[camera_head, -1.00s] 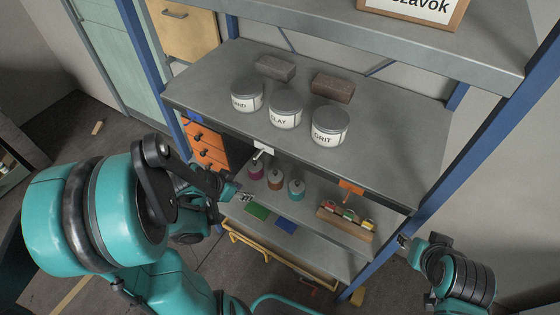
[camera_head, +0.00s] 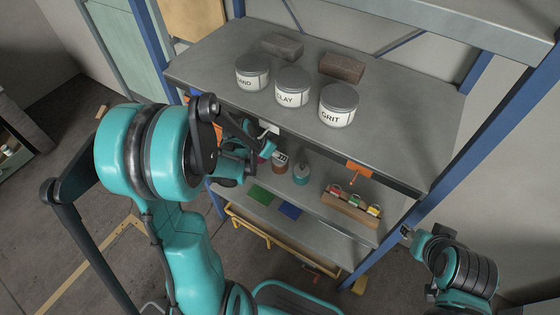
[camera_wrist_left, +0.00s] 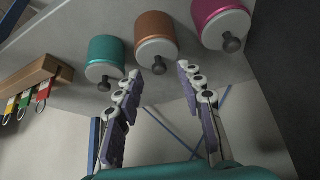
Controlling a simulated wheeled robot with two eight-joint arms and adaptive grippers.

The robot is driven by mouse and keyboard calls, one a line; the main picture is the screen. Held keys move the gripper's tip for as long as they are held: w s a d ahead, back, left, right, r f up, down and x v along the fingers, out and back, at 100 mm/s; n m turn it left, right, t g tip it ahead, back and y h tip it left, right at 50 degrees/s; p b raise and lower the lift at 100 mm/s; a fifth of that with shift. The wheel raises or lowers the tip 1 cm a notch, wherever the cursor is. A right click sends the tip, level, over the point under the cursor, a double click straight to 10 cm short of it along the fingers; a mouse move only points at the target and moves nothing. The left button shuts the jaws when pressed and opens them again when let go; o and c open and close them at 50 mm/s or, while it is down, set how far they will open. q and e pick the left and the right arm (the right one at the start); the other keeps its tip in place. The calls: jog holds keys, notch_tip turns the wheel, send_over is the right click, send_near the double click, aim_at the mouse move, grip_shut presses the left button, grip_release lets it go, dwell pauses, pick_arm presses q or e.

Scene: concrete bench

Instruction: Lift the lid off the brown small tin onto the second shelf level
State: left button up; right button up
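The brown small tin (camera_wrist_left: 155,36) stands between the teal tin (camera_wrist_left: 107,55) and the magenta tin (camera_wrist_left: 222,22). Its pale lid (camera_wrist_left: 156,50) is on, with a dark round knob. In the head view the brown tin (camera_head: 279,169) is partly hidden by my left gripper (camera_head: 281,158). In the wrist view the left gripper (camera_wrist_left: 158,70) is open, its fingertips on either side of the brown tin's knob; contact cannot be told. My right gripper (camera_head: 405,232) is at the right, outside the shelf; its finger opening is too small to tell.
The tins stand on a lower shelf (camera_head: 335,235) with green (camera_head: 259,195) and blue (camera_head: 289,210) pads and a wooden rack (camera_head: 350,208). The shelf above (camera_head: 215,65) overhangs them, bearing SAND, CLAY and GRIT jars and two bricks. A blue post (camera_head: 470,145) stands right.

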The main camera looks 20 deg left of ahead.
pick_arm(q)
jog(key=shift+x, duration=0.9)
grip_shut()
jog(key=shift+r, duration=0.1)
jog(key=shift+s+a+r, duration=0.15)
jog(key=shift+s+r, duration=0.3)
jog(key=shift+r, duration=0.05)
jog(key=s+a+r+p, duration=0.2)
jog(key=s+r, duration=0.1)
jog(key=s, duration=0.3)
jog(key=s+a+r+p, duration=0.2)
jog(key=s+r+p, duration=0.1)
jog(key=s, duration=0.3)
jog(key=shift+s+a+r, duration=0.15)
jog(key=shift+s+r, duration=0.05)
jog(key=shift+r, duration=0.25)
